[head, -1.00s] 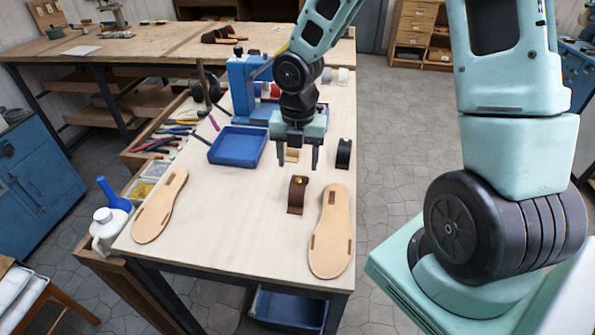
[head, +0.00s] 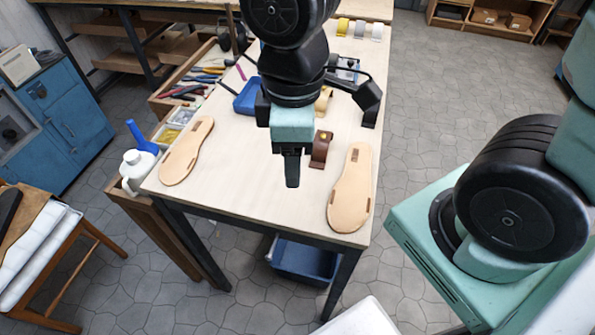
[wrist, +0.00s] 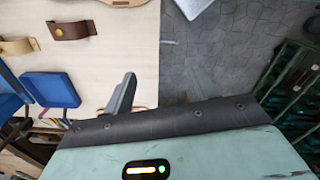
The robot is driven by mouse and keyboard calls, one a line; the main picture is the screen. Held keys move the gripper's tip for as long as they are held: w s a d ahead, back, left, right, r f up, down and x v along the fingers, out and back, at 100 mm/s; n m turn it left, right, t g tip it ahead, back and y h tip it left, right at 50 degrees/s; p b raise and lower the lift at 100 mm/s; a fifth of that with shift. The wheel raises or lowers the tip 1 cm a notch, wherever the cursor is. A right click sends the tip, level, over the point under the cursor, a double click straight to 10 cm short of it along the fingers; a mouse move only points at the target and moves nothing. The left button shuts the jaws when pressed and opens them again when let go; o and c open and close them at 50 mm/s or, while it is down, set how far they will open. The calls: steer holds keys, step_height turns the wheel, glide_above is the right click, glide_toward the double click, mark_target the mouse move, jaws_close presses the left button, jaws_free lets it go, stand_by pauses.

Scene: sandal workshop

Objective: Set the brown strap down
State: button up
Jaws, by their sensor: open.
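In the wrist view one grey finger (wrist: 123,93) shows.
Tan soles lie at left (head: 187,151) and right (head: 350,190) on the table (head: 245,175). A white bottle (head: 136,168) stands at the left edge. The table's front middle is clear.

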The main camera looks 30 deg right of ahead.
steer(key=s+m, duration=0.1)
steer(key=s+a+m, duration=0.1)
steer(key=s, duration=0.1)
steer(key=s+a+r+m, duration=0.1)
steer(key=s+m, duration=0.1)
steer(key=shift+a+r, duration=0.1)
steer(key=shift+a, duration=0.05)
